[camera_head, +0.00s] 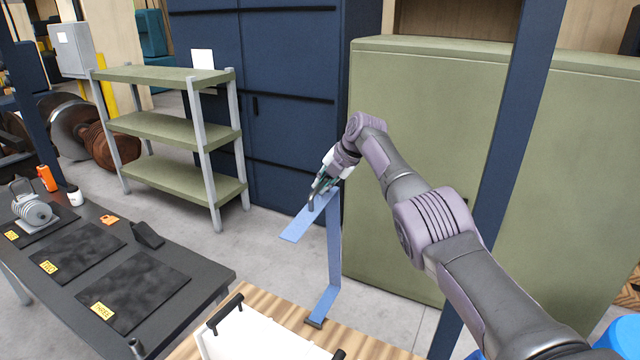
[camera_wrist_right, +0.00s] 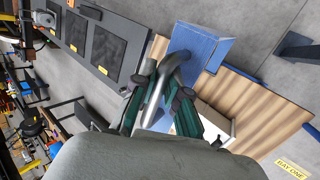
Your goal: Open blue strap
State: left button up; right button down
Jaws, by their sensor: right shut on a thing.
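The blue strap (camera_head: 333,245) stands up from the wooden surface in the head view. Its upper part bends over and slopes down to the left, ending free in the air. My right gripper (camera_head: 316,194) is shut on the strap near this upper bend. In the right wrist view the blue strap (camera_wrist_right: 198,48) lies just beyond the fingertips of my right gripper (camera_wrist_right: 172,82). The strap's lower end meets a dark fitting (camera_head: 314,322) at the edge of the wooden surface. My left gripper is not in view.
A white panel with dark handles (camera_head: 262,338) lies on the wooden surface (camera_head: 378,345). A dark table with black mats (camera_head: 138,290) stands at the left. A green shelf (camera_head: 172,130), blue cabinet (camera_head: 285,100) and large green cabinet (camera_head: 425,130) stand behind. Grey floor (camera_head: 265,245) lies between.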

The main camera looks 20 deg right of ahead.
jog(key=shift+w+d+f, duration=0.15)
jog(key=shift+d+f, duration=0.05)
jog(key=shift+d, duration=0.05)
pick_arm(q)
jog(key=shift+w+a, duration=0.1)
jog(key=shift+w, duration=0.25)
pick_arm(e)
jog(key=shift+d, duration=0.1)
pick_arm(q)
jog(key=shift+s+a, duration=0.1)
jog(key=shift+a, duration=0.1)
pick_arm(e)
jog(key=c, duration=1.2)
grip_release()
jog(key=shift+w, duration=0.2)
jog(key=shift+v, duration=1.05)
jog(key=v, duration=1)
jog(key=shift+w, duration=0.1)
